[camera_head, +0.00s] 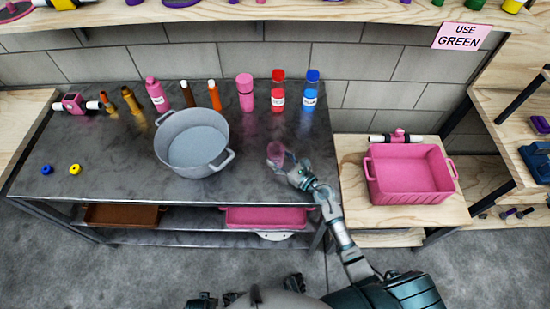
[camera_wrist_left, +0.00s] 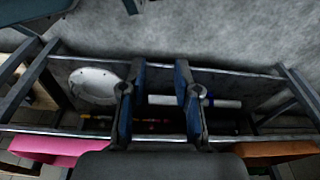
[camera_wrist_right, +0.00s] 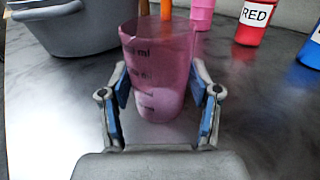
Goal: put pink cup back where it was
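The pink cup (camera_head: 276,152) is a see-through measuring cup with dark markings. It stands upright on the grey metal table (camera_head: 110,165) near its right front part. My right gripper (camera_head: 290,170) is at the cup's near side. In the right wrist view the cup (camera_wrist_right: 160,65) stands between the spread fingers of my right gripper (camera_wrist_right: 161,90), with slim gaps at its sides; firm contact does not show. My left gripper (camera_wrist_left: 160,80) is open and empty, pointing down over the lower shelf area in front of the table.
A grey pot (camera_head: 192,145) stands left of the cup. Red (camera_head: 278,92) and blue (camera_head: 310,90) bottles and a pink bottle (camera_head: 245,92) stand behind it. A pink crate (camera_head: 410,175) sits on the wooden table at right. A "USE GREEN" sign (camera_head: 462,36) hangs above.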

